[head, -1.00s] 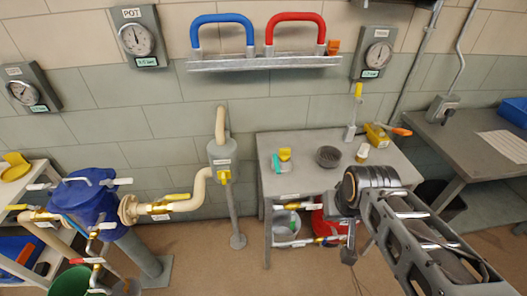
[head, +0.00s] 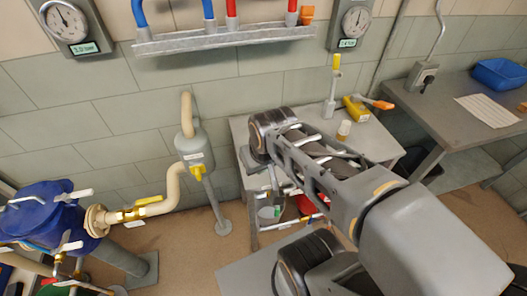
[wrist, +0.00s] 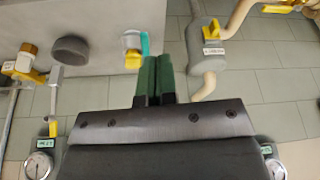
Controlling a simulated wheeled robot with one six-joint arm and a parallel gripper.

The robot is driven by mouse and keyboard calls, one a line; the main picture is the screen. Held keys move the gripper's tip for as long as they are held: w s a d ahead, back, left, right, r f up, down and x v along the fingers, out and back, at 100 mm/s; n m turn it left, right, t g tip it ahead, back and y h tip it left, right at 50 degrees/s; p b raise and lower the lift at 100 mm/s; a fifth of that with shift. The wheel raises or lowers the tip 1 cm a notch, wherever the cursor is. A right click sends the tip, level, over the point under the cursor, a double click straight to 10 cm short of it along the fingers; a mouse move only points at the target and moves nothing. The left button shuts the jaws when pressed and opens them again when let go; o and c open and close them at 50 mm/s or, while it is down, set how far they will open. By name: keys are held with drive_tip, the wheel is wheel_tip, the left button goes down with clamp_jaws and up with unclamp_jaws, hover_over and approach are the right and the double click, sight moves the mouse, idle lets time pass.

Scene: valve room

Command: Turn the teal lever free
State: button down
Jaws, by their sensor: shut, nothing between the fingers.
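In the wrist view, the teal lever (wrist: 145,43) is a short bar on a small white and yellow fitting (wrist: 132,42) on the grey table. My gripper (wrist: 157,62) is shut and empty, its two green fingers together. In that picture the fingertips lie just below and right of the teal lever; I cannot tell the height between them. In the head view my arm covers the fitting and the lever, and the fingers cannot be made out.
A rack (head: 225,40) hangs above.

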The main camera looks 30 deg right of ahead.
drive_tip(key=w+d+f+m+g+y, duration=0.1)
drive_tip(key=w+d+f+y, duration=0.3)
drive_tip(key=w+d, duration=0.3)
drive_tip(key=w+d+f+m+g+y+b, duration=0.1)
drive_tip(key=w+d+f+y, duration=0.4)
drive_tip(key=d, duration=0.8)
drive_tip(key=shift+w+d+f+b, duration=0.25)
drive_tip(key=shift+w+f, duration=0.25)
drive_tip(key=shift+w, duration=0.45)
drive_tip(key=p+x, duration=0.1)
drive_tip(key=x, duration=0.9)
drive_tip(key=shift+a+r, duration=0.15)
drive_tip(key=shift+r, duration=0.05)
drive_tip(key=a, duration=0.1)
drive_tip(key=a+p, duration=0.1)
drive_tip(key=a, duration=0.1)
drive_tip(key=shift+w, duration=0.25)
drive_tip(key=shift+w+a+f, duration=0.1)
drive_tip(key=shift+w+a, duration=0.05)
drive_tip(key=shift+a, duration=0.35)
drive_tip(key=shift+m, duration=0.3)
